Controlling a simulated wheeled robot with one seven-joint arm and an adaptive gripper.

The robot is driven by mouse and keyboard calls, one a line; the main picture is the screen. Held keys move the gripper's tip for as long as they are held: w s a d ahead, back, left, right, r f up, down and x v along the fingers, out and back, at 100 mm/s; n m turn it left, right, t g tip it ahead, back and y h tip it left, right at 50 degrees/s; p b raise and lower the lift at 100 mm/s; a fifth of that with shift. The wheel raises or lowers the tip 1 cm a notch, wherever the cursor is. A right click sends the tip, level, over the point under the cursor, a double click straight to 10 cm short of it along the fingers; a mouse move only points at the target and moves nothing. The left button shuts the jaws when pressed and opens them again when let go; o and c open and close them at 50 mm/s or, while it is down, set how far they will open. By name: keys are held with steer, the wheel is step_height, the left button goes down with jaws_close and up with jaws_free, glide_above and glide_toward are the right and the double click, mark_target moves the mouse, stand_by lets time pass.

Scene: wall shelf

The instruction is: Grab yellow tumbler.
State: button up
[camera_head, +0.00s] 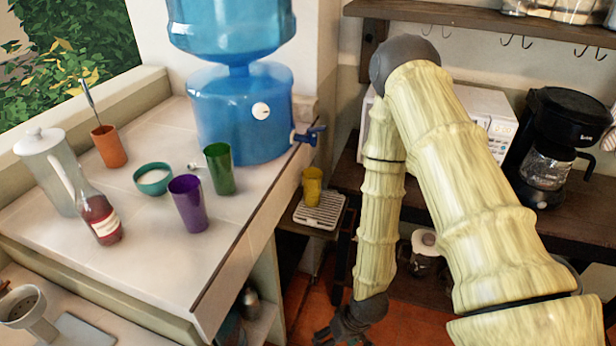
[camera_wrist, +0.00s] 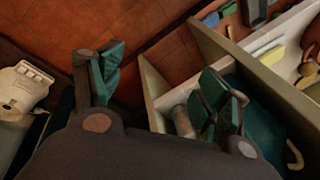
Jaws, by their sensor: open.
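The yellow tumbler (camera_head: 312,186) stands upright on a small grey slatted drip tray (camera_head: 319,212) under the blue water dispenser's tap, in the head view. My gripper (camera_head: 340,334) hangs low at the bottom edge of the head view, below and slightly right of the tumbler and apart from it. In the wrist view my gripper (camera_wrist: 165,85) has its two green-padded fingers spread wide with nothing between them. The tumbler cannot be made out in the wrist view.
The blue water dispenser (camera_head: 240,110) stands on the tiled counter, its tap (camera_head: 307,136) just above the tumbler. A purple tumbler (camera_head: 188,204), a green tumbler (camera_head: 219,169) and a teal bowl (camera_head: 153,179) stand on the counter. A coffee maker (camera_head: 555,145) is at right.

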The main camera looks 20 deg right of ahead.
steer(key=w+r+n+y+p, duration=0.15)
steer(key=w+r+p, duration=0.25)
steer(key=w+r, duration=0.55)
steer(key=n+t+h+p, duration=0.1)
steer(key=n+t+p, duration=0.3)
steer(key=n+p, duration=0.1)
glide_toward(315, 181)
steer(key=w+d+f, duration=0.1)
steer(key=w+f, duration=0.1)
steer(key=b+x, duration=0.1)
steer(key=x, duration=0.3)
steer(key=shift+d+m, duration=0.15)
steer(key=shift+m, duration=0.1)
steer(key=shift+a+b+x, duration=0.1)
steer(key=shift+b+x, duration=0.4)
steer(key=shift+x, duration=1.1)
steer(key=shift+a+b+x, duration=0.15)
steer(key=shift+b+x, duration=0.3)
steer(key=shift+x, duration=1.2)
steer(key=shift+s+r, duration=0.1)
steer(key=shift+c, duration=0.4)
steer(key=c, duration=1.4)
steer(key=shift+r, duration=0.3)
